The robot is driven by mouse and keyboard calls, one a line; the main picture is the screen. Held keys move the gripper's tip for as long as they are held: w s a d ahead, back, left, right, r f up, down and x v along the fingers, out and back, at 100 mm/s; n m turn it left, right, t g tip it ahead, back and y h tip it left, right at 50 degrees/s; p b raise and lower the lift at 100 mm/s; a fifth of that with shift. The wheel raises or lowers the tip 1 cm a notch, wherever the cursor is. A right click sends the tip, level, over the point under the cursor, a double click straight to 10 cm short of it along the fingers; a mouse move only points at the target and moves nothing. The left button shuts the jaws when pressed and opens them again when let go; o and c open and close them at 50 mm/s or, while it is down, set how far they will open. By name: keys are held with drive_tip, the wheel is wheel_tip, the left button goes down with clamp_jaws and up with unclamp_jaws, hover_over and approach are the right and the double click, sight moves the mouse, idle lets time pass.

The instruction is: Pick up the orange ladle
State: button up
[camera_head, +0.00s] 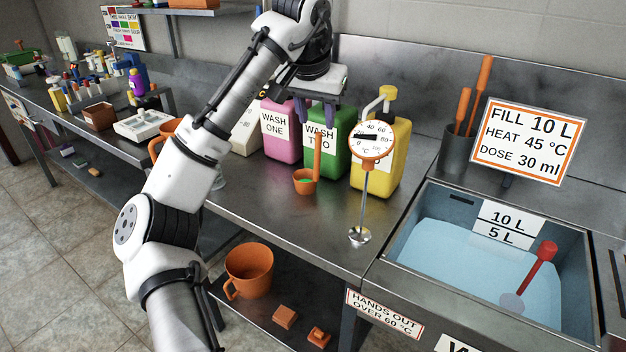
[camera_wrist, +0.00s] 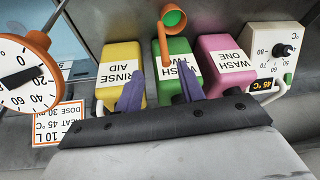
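The orange ladle (camera_head: 305,184) stands on the steel counter with its cup down and its handle upright, in front of the green WASH TWO jug (camera_head: 328,152). Its cup looks green inside. In the wrist view the ladle (camera_wrist: 173,18) is at the top centre, its handle running down over the green jug. My gripper (camera_head: 318,112) is above the jugs with its fingers pointing down, higher than the ladle's cup. In the wrist view my gripper (camera_wrist: 160,66) has two purple fingers set apart with nothing between them, and the ladle lies beyond their tips.
A pink WASH ONE jug (camera_head: 280,138) and a yellow jug (camera_head: 388,160) flank the green one. A dial thermometer (camera_head: 371,140) stands to the ladle's right. A water-filled sink (camera_head: 480,265) is further right. The counter in front of the ladle is clear.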

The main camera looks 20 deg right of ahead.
sight(317, 145)
drive_tip(key=x, duration=0.6)
drive_tip(key=shift+w+d+f, duration=0.1)
drive_tip(key=shift+w+f, duration=0.1)
drive_tip(key=shift+a+p+x, duration=0.1)
drive_tip(key=shift+p+x, duration=0.2)
drive_tip(key=shift+x, duration=1)
drive_tip(key=shift+a+p+x, duration=0.15)
drive_tip(key=shift+p+x, duration=0.1)
drive_tip(key=shift+x, duration=1.05)
drive_tip(key=shift+w, duration=0.2)
clamp_jaws()
